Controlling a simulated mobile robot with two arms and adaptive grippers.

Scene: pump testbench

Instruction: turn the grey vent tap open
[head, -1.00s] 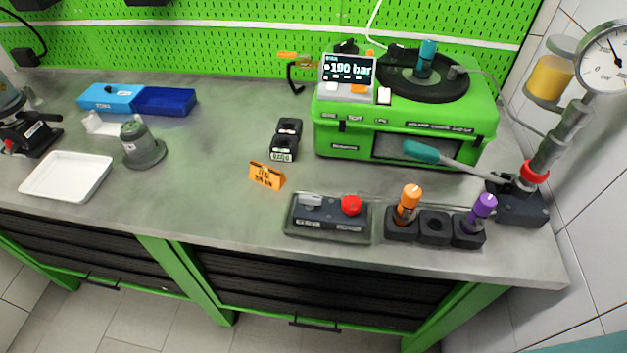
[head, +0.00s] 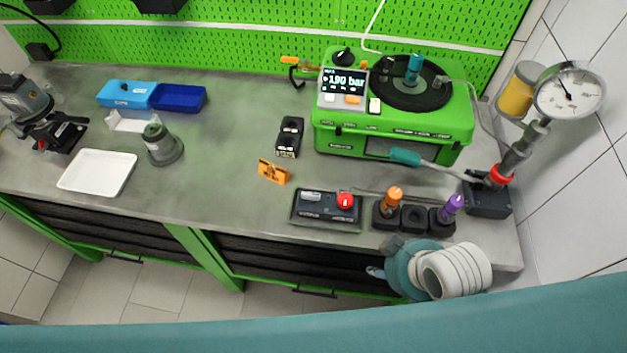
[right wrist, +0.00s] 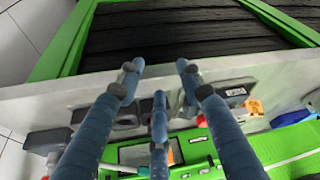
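The grey vent tap (head: 312,196) is a short grey handle on the left of a black panel box (head: 325,218) near the bench's front edge. A red knob (head: 345,200) sits to its right. My right gripper (head: 377,271) is in front of the bench edge, to the right of the tap and apart from it. In the right wrist view, its blue fingers (right wrist: 157,80) are spread with nothing between them. The panel box (right wrist: 222,86) shows beyond the right-hand finger there, partly hidden; I cannot clearly make out the tap. My left gripper is not in view.
Black holders with an orange-handled tool (head: 393,199) and a purple-handled tool (head: 453,205) stand right of the panel. An orange sign (head: 273,172) stands behind left. The green pump case (head: 340,142), its teal-ended lever (head: 405,157) and a gauge (head: 570,92) are farther back.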

